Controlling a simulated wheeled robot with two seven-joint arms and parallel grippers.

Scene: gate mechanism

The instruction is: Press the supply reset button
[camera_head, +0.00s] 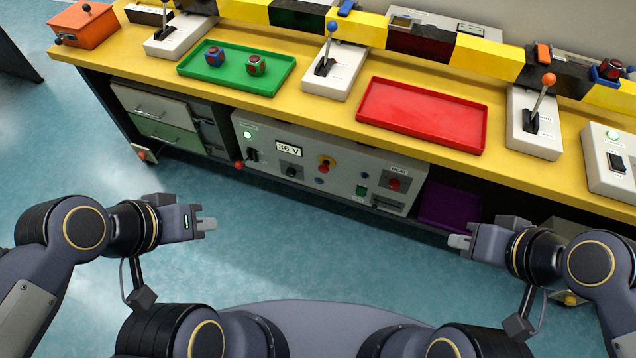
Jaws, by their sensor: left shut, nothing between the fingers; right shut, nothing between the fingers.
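The grey supply panel (308,200) sits under the yellow bench. It carries a 36 V display (289,149), a lit green lamp (247,135), a black knob (291,171), a red knob on a yellow plate (326,163), a small blue button (319,181), a green switch (361,190) and a red control (394,184) by a "HEAT" label. I cannot read which control is marked reset. My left gripper (208,225) is shut and empty, left of and apart from the panel. My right gripper (459,241) is shut and empty, to its lower right.
On the yellow bench (230,97) are a green tray (205,72) with two cubes, a red tray (421,139), and lever boxes (336,72). A red-tipped lever (239,165) sticks out by the panel's left edge. A purple bin (448,204) stands right. Floor before the panel is clear.

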